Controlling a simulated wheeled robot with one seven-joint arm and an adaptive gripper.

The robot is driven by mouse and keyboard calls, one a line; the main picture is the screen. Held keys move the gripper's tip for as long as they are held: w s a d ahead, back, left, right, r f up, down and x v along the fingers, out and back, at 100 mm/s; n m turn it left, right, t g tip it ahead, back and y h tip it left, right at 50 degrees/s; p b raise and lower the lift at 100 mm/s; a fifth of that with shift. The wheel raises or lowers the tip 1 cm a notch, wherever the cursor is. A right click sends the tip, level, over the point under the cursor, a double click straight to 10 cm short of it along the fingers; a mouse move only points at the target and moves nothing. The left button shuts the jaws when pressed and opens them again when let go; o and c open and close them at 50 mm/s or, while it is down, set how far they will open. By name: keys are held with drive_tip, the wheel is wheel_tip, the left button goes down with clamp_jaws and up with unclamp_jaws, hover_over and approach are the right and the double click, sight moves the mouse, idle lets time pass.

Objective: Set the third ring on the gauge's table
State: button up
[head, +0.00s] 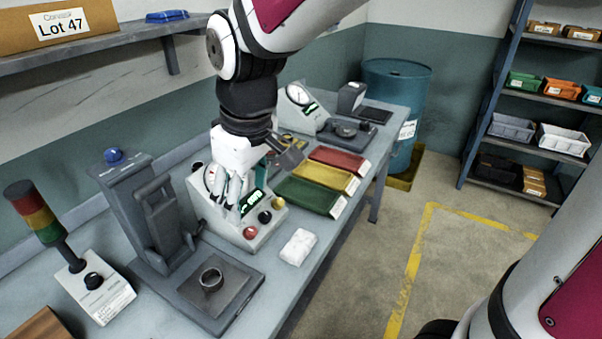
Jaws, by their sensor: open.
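A metal ring (211,279) lies flat on the dark square plate (238,303) of an upright grey machine (150,212) at the front left of the bench. My gripper (238,208) is open, pointing down in front of a white box with buttons, a green display and a dial (245,229). It is apart from the ring, behind and to its right, and I see nothing held in it. A white dial unit (299,96) stands farther back, beside a dark plate with a round part (346,129). I cannot tell for sure which unit is the gauge.
Green (309,196), yellow (330,177) and red (340,160) trays lie along the bench's right side. A white pad (298,247) lies near the front edge. A stack light (38,215) stands at left. A blue drum (396,98) is beyond the bench.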

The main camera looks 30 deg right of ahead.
drive_tip(key=s+d+r+m+t, duration=0.1)
drive_tip(key=s+d+r+m, duration=0.2)
drive_tip(key=s, duration=0.3)
drive_tip(key=s+d+r+m+t, duration=0.2)
drive_tip(key=s+d+r+m, duration=0.1)
drive_tip(key=s, duration=0.4)
drive_tip(key=d+m, duration=0.1)
drive_tip(key=d, duration=0.1)
drive_tip(key=shift+s+d+h, duration=0.15)
drive_tip(key=shift+d+h, duration=0.15)
drive_tip(key=shift+h, duration=0.1)
